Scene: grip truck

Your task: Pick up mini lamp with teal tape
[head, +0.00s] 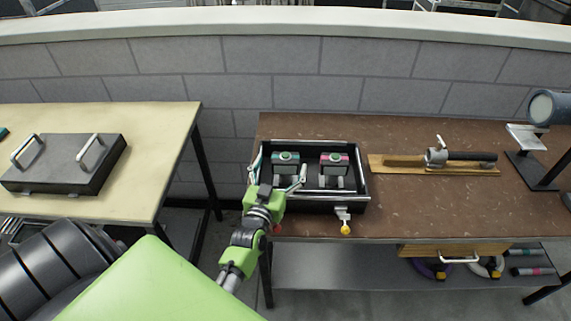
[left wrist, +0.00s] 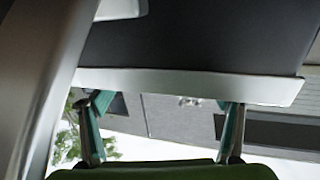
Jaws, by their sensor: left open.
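The mini lamp with teal tape (head: 286,157) stands in the left part of an open black tray (head: 362,196) on the brown table. A similar lamp with pink tape (head: 335,158) stands to its right in the same tray. My left gripper (head: 278,174) is open over the tray's front left, its fingers spread on either side of the teal-taped lamp's lower part in the picture. I cannot tell whether they touch it. In the left wrist view the gripper (left wrist: 160,106) shows two spread fingers below a dark shape with a pale edge. My right gripper is not in view.
A metal fitting with a yellow knob (head: 344,221) is at the tray's front. A tool on a wooden board (head: 390,165) and a grey lamp on a stand (head: 541,108) are to the right. A pale table (head: 150,150) with a dark lidded box (head: 70,165) is at left.

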